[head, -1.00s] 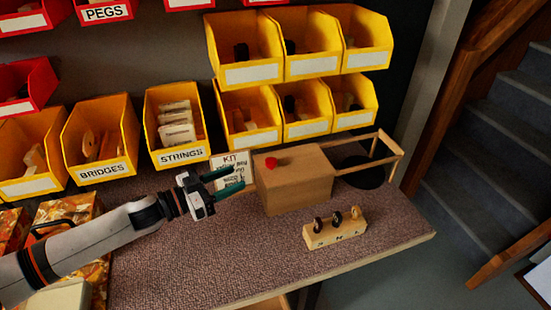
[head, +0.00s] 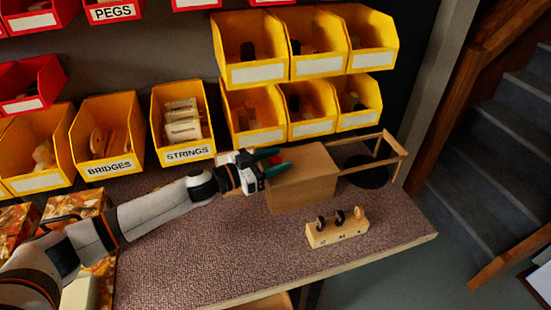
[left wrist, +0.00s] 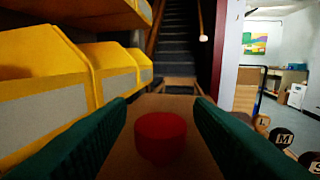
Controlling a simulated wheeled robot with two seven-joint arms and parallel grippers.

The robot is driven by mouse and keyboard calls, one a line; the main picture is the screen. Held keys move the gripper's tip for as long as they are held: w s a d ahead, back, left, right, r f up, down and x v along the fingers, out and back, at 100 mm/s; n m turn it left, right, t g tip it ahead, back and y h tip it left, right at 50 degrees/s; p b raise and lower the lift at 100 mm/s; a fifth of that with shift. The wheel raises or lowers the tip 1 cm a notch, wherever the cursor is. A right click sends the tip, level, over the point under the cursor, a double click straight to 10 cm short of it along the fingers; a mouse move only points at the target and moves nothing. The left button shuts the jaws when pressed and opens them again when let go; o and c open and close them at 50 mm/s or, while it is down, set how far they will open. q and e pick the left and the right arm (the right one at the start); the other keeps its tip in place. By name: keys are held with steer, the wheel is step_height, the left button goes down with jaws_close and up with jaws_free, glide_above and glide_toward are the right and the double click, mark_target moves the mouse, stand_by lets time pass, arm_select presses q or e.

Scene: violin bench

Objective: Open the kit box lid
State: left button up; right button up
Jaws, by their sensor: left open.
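The kit box (head: 303,178) is a plain wooden box on the bench, with its lid shut. A red knob (head: 276,160) sits on top of the lid near its left end, partly hidden by my gripper in the head view. My left gripper (head: 271,162) is open at the box's left end. In the left wrist view the red knob (left wrist: 161,136) lies between the two green fingers, with a gap on each side. The wooden lid top (left wrist: 165,106) stretches away beyond it. My right gripper is not in view.
Yellow bins (head: 183,127) line the back. The front of the bench (head: 215,260) is clear.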

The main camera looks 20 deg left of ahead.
mark_target(292, 157)
arm_select(q)
steer(key=shift+w+d, duration=0.1)
steer(key=shift+c, duration=0.5)
jaws_close()
steer(key=x, duration=0.1)
steer(key=p+x, duration=0.1)
steer(key=x, duration=0.1)
steer(key=shift+d+r, duration=0.15)
steer(key=shift+d, duration=0.4)
steer(key=shift+w+d+f, duration=0.2)
steer(key=shift+w+d, duration=0.1)
steer(key=shift+s, duration=0.1)
steer(key=shift+o, duration=0.5)
jaws_free()
